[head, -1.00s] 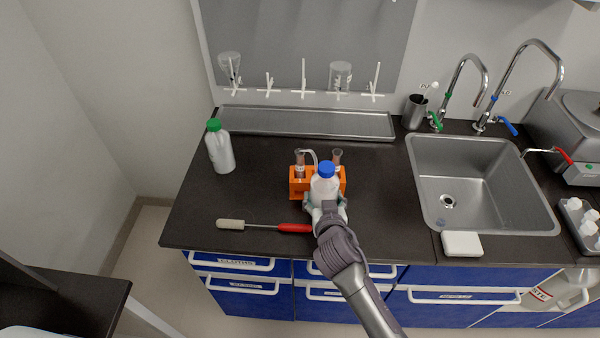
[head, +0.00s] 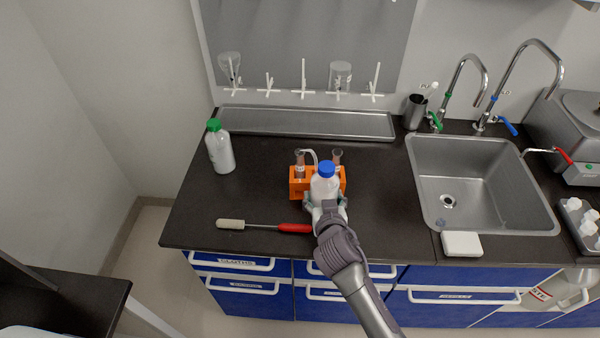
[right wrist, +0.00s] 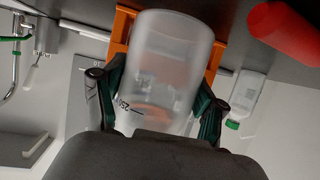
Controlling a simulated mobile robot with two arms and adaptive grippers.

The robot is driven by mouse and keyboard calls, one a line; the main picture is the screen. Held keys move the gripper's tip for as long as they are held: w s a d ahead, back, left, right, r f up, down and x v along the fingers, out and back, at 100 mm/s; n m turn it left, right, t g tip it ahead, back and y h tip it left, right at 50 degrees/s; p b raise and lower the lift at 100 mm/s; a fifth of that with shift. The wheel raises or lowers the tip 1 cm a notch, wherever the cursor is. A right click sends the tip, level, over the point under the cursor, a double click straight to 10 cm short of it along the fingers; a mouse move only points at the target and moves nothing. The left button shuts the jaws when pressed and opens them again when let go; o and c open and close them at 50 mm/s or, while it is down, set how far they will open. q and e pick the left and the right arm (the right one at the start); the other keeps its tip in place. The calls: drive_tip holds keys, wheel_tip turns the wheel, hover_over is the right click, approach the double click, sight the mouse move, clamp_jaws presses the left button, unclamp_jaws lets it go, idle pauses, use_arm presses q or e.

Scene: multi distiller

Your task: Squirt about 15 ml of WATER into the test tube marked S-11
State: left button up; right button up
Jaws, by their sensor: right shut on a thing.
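My right gripper (head: 326,204) is shut on a white squirt bottle with a blue cap (head: 325,180), held upright just in front of the orange rack. In the right wrist view the gripper (right wrist: 158,108) has a finger on each side of the translucent bottle body (right wrist: 170,65). The bottle's thin spout bends over toward the rack. The orange rack (head: 298,185) holds two test tubes, a left one (head: 300,165) and a right one (head: 337,162). Their markings are too small to read. The bottle hides the rack's middle. My left gripper is out of view.
A green-capped bottle (head: 221,150) stands at the left. A brush with a red handle (head: 294,228) lies near the counter's front edge. A metal tray (head: 305,122) runs along the back. The sink (head: 485,185) and a white block (head: 461,244) are at the right. The counter between bottle and rack is clear.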

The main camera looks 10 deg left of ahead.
sight(325, 182)
drive_tip(key=shift+r, duration=0.1)
idle(0.3)
wheel_tip(325, 182, up, 6)
drive_tip(key=p, duration=0.5)
drive_tip(key=shift+p, duration=0.3)
